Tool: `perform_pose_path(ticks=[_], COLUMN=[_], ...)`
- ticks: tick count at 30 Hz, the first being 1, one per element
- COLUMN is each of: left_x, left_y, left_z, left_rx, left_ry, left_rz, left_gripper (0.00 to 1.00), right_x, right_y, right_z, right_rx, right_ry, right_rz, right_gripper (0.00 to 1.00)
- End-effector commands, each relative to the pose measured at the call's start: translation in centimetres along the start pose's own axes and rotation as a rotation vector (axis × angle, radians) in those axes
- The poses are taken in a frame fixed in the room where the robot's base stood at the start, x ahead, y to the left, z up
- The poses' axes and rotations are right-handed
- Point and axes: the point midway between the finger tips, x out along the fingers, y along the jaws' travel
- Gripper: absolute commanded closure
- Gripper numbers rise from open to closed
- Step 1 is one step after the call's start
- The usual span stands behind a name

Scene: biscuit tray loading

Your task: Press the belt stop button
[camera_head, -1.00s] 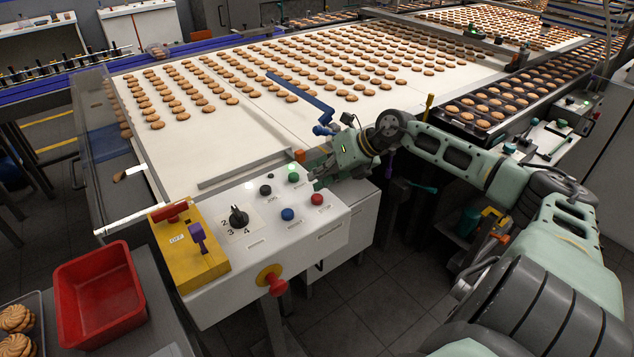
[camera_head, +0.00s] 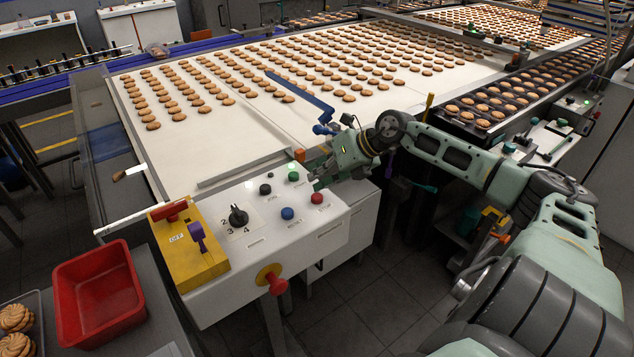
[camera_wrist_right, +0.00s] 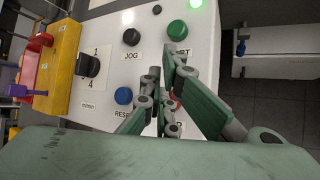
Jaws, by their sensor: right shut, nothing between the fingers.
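The white control panel (camera_head: 262,240) stands at the near end of the belt. Its red button (camera_head: 317,198), in the right-hand part of the panel, shows clearly in the head view. In the right wrist view the red button (camera_wrist_right: 175,103) is mostly hidden behind my fingers, and its label is covered. My right gripper (camera_head: 315,178) is shut and empty, just above the panel, beside the green button (camera_head: 293,177) and behind the red one. In the right wrist view the gripper (camera_wrist_right: 163,62) has its tips just below the green button; contact cannot be told. My left gripper is not in view.
Near the red button are a blue reset button (camera_head: 287,213) and a black jog button (camera_head: 266,189). A red mushroom knob (camera_head: 277,285) sticks out of the panel front. A yellow switch box (camera_head: 190,262) is at left. Biscuits lie on the white belt (camera_head: 215,145).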

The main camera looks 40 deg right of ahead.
Motion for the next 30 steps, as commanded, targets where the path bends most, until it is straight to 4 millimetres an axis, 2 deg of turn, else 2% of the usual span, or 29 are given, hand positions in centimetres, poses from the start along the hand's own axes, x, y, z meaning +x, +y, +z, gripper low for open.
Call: perform_pose_path(ticks=[30], left_x=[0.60], left_y=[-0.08], left_z=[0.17], left_rx=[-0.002], left_ry=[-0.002], left_rz=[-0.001], left_gripper=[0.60], right_x=[0.57], right_y=[-0.42], right_z=[-0.43], right_rx=[0.000], right_ry=[0.000], right_rz=[0.000], right_gripper=[1.00])
